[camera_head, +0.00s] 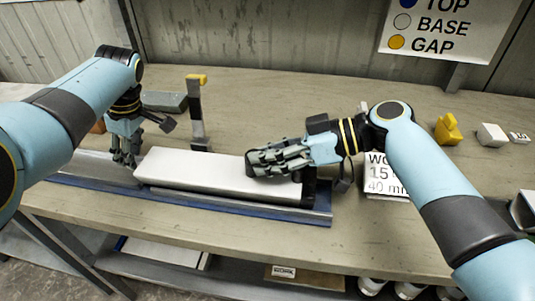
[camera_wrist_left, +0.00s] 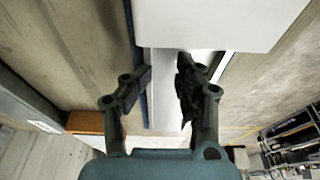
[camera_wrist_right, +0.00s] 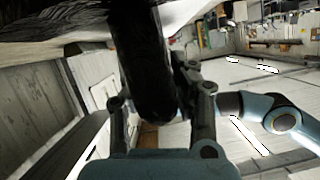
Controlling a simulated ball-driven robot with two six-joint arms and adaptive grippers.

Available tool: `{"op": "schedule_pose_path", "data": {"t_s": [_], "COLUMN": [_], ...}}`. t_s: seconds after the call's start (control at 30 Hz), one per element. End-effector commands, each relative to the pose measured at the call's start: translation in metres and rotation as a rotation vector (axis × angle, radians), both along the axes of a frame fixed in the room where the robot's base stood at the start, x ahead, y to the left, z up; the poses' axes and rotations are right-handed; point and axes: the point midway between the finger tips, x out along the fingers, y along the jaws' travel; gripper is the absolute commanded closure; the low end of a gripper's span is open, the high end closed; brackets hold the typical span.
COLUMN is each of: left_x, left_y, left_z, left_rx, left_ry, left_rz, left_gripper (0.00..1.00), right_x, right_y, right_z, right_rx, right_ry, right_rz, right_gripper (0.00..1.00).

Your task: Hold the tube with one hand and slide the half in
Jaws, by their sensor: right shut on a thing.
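A long white box-shaped piece (camera_head: 205,171) lies on a blue-edged rail (camera_head: 235,210) along the front of the bench. A narrower grey channel-like strip (camera_head: 95,167) runs out beyond its left end. My left gripper (camera_head: 125,158) is at that end; in the left wrist view its fingers (camera_wrist_left: 160,85) stand apart over the pale strip (camera_wrist_left: 165,62), with the white piece (camera_wrist_left: 215,22) just beyond. My right gripper (camera_head: 270,165) is at the white piece's right end. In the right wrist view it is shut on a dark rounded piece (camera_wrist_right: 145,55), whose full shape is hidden.
An upright grey post with a yellow top (camera_head: 196,105) stands behind the white piece, beside a grey block (camera_head: 165,101). A yellow piece (camera_head: 448,129) and a white block (camera_head: 492,135) stand at right. The back middle is clear.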

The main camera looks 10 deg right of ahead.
Motion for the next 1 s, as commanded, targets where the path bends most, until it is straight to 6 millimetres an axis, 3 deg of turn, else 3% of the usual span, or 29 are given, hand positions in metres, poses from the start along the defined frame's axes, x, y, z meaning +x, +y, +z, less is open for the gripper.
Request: {"op": "schedule_pose_path", "data": {"t_s": [0.7,1.0], "left_x": [0.001,0.001], "left_y": [0.000,0.000], "left_z": [0.079,0.087], "left_rx": [0.002,0.001], "left_ry": [-0.005,-0.002], "left_rz": [-0.001,-0.001], "left_gripper": [0.66,0.66], "right_x": [0.000,0.000], "right_y": [0.000,0.000], "right_z": [0.000,0.000], "right_rx": [-0.001,-0.001], "right_ry": [-0.001,-0.001], "right_rz": [-0.001,-0.001], "right_gripper": [1.00,1.00]}}
